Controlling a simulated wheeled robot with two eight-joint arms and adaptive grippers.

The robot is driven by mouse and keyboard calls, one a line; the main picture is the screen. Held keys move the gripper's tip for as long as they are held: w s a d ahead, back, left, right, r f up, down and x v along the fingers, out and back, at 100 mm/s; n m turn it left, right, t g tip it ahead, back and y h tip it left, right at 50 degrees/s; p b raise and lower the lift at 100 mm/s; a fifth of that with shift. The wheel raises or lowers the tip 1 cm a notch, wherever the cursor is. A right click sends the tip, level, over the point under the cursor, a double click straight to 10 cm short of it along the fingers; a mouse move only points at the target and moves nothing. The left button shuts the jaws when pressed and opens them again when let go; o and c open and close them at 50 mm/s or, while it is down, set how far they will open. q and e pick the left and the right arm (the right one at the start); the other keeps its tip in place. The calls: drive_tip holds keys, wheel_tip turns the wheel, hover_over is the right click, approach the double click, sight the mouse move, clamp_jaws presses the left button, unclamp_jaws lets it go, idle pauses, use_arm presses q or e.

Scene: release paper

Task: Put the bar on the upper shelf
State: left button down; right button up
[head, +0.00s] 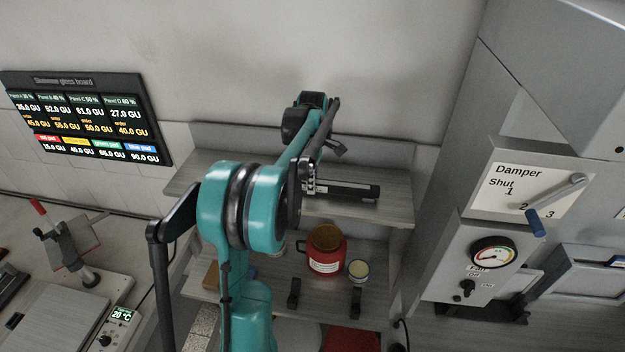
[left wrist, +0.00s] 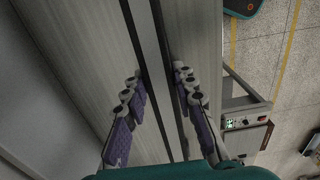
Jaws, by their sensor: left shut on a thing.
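The bar (head: 352,189) is dark with a lighter edge and lies lengthwise over the grey wooden upper shelf (head: 397,210). Its left end is hidden behind my arm in the head view. My left gripper (head: 310,178) is at the bar's visible left part. In the left wrist view, the gripper (left wrist: 160,88) has purple-padded fingers on both sides of the bar (left wrist: 156,60), shut on it. The upper shelf's boards (left wrist: 85,50) lie below the bar there. I cannot tell whether the bar touches the shelf. My right gripper is not in view.
A lower shelf (head: 325,297) carries a red can (head: 325,255), a small pale-topped jar (head: 358,271) and two dark upright holders (head: 294,292). A grey cabinet with a damper panel (head: 525,190) stands right of the shelves. The upper shelf's right end looks clear.

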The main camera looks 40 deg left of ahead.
use_arm(q)
drive_tip(key=shift+s, duration=0.15)
drive_tip(key=c, duration=1.2)
unclamp_jaws()
drive_tip(key=shift+f, duration=0.1)
